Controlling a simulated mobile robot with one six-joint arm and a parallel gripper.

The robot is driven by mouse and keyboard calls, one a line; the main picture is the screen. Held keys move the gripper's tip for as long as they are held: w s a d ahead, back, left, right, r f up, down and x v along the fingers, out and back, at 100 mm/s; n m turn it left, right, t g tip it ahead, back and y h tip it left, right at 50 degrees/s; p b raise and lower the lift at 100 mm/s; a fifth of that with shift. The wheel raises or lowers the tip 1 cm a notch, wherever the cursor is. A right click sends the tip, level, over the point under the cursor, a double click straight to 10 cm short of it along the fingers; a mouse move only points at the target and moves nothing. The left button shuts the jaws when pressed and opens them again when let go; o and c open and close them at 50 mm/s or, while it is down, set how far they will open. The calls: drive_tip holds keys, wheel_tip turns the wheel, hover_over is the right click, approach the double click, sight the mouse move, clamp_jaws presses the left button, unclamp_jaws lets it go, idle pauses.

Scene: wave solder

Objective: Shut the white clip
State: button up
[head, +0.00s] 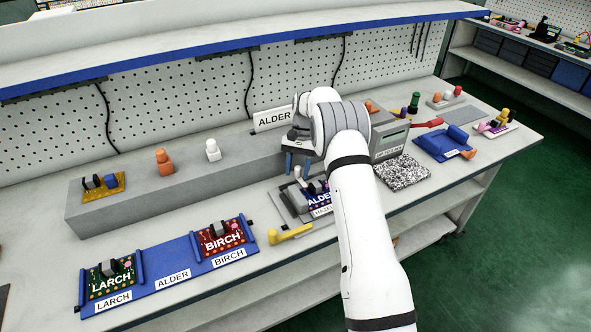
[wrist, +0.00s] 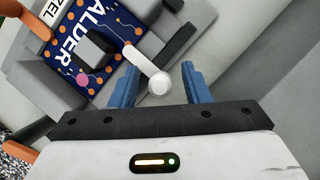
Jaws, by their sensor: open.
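The white clip (wrist: 150,75) is a short white lever with a round knob, at the edge of a grey fixture (head: 280,207). In the head view, the white clip (head: 298,172) seems to stand raised beside the blue ALDER board (head: 318,201). The ALDER board (wrist: 75,30) also shows in the wrist view, in the fixture. My gripper (wrist: 160,84) is open, its blue fingers on either side of the knob in the picture. I cannot tell whether they touch it. In the head view, my gripper (head: 297,164) is just above the fixture, partly hidden by my arm.
A yellow handle (head: 290,234) lies at the fixture's front. A blue rack (head: 172,281) holds the LARCH and BIRCH boards at the left. A grey ledge (head: 130,207) with small orange and white pieces runs behind. A grey machine (head: 390,142) and speckled pad (head: 403,173) stand right of my arm.

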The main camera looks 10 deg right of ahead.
drive_tip(key=v, duration=0.7)
drive_tip(key=shift+w+r, duration=0.15)
drive_tip(key=shift+r, duration=0.15)
drive_tip(key=shift+d, duration=0.1)
